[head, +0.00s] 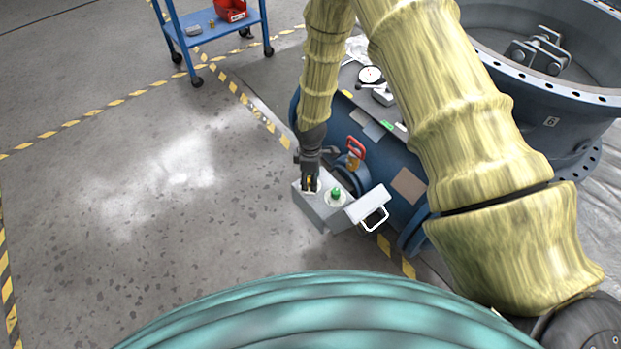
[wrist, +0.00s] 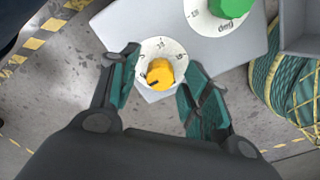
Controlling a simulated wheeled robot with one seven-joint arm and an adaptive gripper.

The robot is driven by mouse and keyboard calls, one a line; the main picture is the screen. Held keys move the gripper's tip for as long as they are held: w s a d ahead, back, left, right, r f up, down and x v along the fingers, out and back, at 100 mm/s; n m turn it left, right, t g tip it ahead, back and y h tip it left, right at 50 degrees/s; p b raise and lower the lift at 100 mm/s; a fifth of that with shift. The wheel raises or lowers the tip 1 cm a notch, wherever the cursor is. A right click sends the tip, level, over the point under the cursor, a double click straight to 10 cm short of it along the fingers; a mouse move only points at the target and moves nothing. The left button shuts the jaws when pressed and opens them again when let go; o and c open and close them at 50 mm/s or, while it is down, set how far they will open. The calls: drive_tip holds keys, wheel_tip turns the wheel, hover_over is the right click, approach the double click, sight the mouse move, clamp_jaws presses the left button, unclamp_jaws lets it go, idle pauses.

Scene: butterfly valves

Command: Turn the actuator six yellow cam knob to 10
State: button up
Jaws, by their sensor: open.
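The yellow cam knob (wrist: 160,74) sits on a white numbered dial (wrist: 158,50) on the grey actuator box (wrist: 128,22). A dark mark on the knob points to the lower left of the dial; the number there is too small to read. My gripper (wrist: 158,92) is open, with one teal-padded finger on each side of the knob and visible gaps to both. In the head view my gripper (head: 311,184) is over the left part of the actuator box (head: 318,212) and mostly hides the yellow knob (head: 309,181).
A green knob (head: 336,193) on its own dial is just right of the yellow one. An open box lid with a handle (head: 374,208) and a red-handled lever (head: 356,150) stand nearby. The blue valve body (head: 375,175) is behind. Floor to the left is clear.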

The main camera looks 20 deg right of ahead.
drive_tip(key=c, duration=1)
drive_tip(key=shift+c, duration=0.2)
